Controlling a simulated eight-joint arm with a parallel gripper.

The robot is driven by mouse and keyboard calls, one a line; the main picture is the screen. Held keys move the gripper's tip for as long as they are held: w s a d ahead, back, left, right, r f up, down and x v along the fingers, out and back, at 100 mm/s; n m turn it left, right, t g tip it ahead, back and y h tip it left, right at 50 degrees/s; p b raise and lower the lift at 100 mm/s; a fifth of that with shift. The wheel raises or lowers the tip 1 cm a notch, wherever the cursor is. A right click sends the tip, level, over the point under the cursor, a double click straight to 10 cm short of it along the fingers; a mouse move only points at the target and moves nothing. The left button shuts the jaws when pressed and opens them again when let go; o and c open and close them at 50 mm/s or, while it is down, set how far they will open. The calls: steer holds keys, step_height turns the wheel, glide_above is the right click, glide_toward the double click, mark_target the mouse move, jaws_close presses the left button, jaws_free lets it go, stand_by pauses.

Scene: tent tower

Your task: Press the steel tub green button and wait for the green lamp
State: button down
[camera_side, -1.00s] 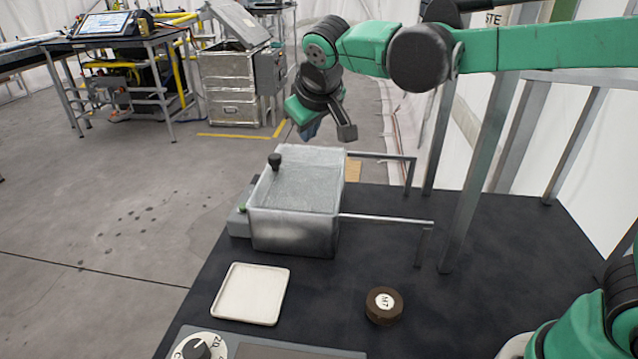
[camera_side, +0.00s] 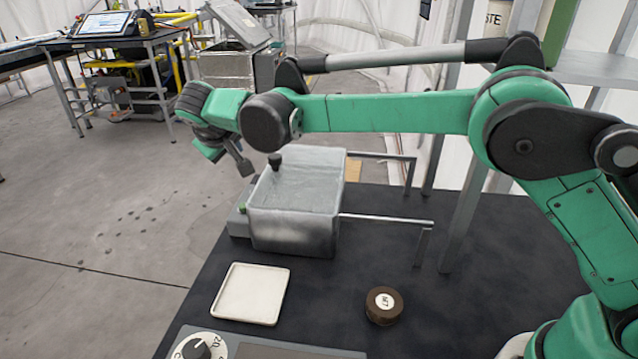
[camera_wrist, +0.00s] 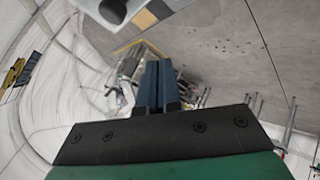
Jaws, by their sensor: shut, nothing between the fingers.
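The steel tub (camera_side: 292,225) stands on the dark table with its lid on and a black knob (camera_side: 274,161) at the lid's left edge. A grey box (camera_side: 239,227) sits at the tub's left side, with a small green button (camera_side: 242,208) on top. I cannot make out a lit green lamp. My gripper (camera_side: 246,168) hangs above and to the left of the tub, near the knob but higher than the button, touching neither as far as I can tell. In the wrist view its two blue fingers (camera_wrist: 158,85) are together with nothing between them.
A white square tray (camera_side: 250,293) and a brown round weight marked M7 (camera_side: 383,306) lie in front of the tub. A dial (camera_side: 199,347) is on a panel at the front edge. Metal rails (camera_side: 385,220) run right from the tub. Open floor lies left of the table.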

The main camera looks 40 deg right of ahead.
steer(key=shift+f, duration=0.1)
steer(key=shift+f, duration=4.35)
steer(key=shift+f, duration=0.4)
steer(key=shift+f, duration=0.4)
steer(key=shift+r, duration=0.85)
steer(key=shift+r, duration=2.5)
